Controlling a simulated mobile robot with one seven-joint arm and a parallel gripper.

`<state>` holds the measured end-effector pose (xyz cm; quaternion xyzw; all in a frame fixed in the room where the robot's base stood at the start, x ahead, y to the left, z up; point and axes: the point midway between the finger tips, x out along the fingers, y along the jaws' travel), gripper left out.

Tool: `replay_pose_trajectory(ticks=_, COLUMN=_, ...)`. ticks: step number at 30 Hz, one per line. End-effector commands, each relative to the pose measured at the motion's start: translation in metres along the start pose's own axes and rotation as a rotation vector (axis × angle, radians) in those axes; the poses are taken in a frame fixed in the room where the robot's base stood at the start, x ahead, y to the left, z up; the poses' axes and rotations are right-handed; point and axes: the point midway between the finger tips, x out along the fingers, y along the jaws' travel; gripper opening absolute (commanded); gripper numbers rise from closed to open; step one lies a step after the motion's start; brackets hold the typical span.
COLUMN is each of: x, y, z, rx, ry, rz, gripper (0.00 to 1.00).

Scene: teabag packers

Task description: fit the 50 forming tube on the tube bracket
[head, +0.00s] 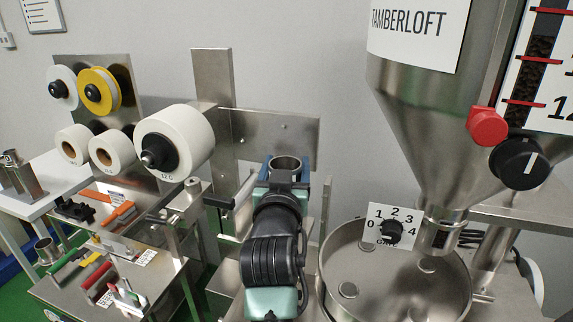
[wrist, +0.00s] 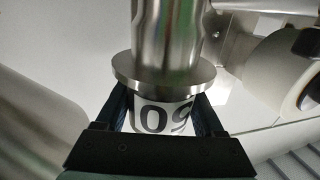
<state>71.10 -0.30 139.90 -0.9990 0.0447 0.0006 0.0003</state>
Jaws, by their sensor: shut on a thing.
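The forming tube (head: 286,162) is a shiny metal cylinder, and its open round top shows in the head view. In the wrist view it has a wide flange (wrist: 163,75) and a white label (wrist: 160,117) whose digits appear upside down and partly covered, so I cannot read them for certain. My gripper (head: 287,177) is shut on the tube at the label, with a blue finger on each side (wrist: 165,120). The tube is in front of an upright metal plate (head: 265,135). I cannot make out the tube bracket; my arm covers the area below the tube.
A large white roll (head: 185,140) is left of my gripper. A steel hopper (head: 425,110) and a round metal bowl (head: 340,265) stand close on the right. Other metal tubes (head: 27,180) stand on a white table at far left.

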Motion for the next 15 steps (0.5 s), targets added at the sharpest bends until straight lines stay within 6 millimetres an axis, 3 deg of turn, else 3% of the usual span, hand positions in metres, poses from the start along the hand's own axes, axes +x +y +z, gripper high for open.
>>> replay_pose_trajectory(ticks=15, x=0.000, y=0.000, z=0.012, rx=0.000, ry=0.005, rz=0.000, gripper=0.00)
